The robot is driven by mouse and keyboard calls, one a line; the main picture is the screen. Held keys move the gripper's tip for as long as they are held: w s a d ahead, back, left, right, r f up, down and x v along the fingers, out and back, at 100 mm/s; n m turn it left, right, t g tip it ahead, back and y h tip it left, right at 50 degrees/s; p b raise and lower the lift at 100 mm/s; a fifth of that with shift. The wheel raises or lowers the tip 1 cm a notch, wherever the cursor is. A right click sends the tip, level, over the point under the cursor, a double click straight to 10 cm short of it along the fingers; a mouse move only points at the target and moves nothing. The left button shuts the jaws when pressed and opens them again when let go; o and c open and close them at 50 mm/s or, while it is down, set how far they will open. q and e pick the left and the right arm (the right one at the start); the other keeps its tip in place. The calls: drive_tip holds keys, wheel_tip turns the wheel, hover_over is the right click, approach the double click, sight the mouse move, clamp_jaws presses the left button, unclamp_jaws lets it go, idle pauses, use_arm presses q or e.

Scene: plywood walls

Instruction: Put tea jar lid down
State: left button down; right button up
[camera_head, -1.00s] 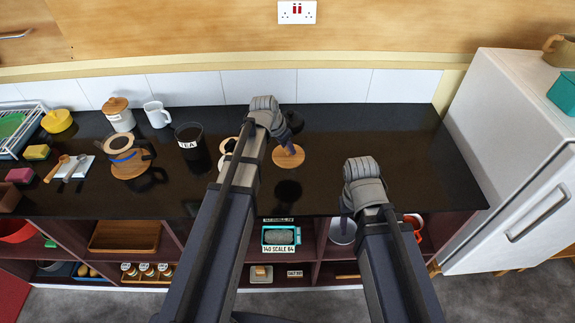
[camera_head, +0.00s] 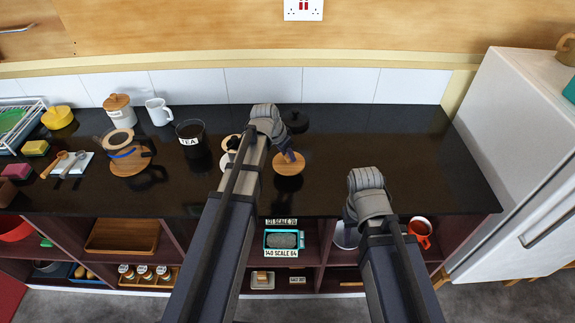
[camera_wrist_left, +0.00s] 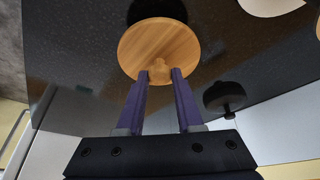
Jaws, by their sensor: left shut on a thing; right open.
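The tea jar lid is a round wooden disc (camera_head: 289,164) with a small knob, low over the black counter, right of my left forearm. In the left wrist view the lid (camera_wrist_left: 158,42) fills the upper middle. My left gripper (camera_head: 287,153) is shut on its knob; the purple fingers (camera_wrist_left: 160,76) pinch it from both sides. A dark reflection shows close to the lid's edge; I cannot tell if it touches the counter. The black tea jar (camera_head: 190,138), labelled TEA, stands uncovered to the left. My right gripper (camera_head: 352,215) is open near the counter's front edge, its fingers mostly hidden.
A dark round object (camera_head: 294,121) stands behind the lid. A white item with a wooden top (camera_head: 230,143) is partly hidden by my left arm. The black counter (camera_head: 410,150) is clear to the right, up to the white fridge (camera_head: 515,150). Open shelves lie below.

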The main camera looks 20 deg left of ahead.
sight(286, 159)
use_arm(q)
drive_tip(key=shift+f+b, duration=1.8)
drive_tip(key=shift+f, duration=0.05)
drive_tip(key=shift+f, duration=0.1)
drive_tip(key=c, duration=0.6)
unclamp_jaws()
drive_tip(key=shift+o, duration=0.2)
drive_tip(key=p+v, duration=1.1)
drive_tip(key=v, duration=0.1)
drive_tip(key=s+d+f+n+g+y, duration=0.1)
drive_tip(key=s+d+n+g+y, duration=0.1)
drive_tip(key=s+d, duration=1.3)
drive_tip(key=s+g+y, duration=0.1)
drive_tip(key=s+g, duration=0.1)
drive_tip(key=s, duration=0.2)
drive_tip(key=shift+s+d+y, duration=0.3)
drive_tip(key=shift+s+d, duration=0.1)
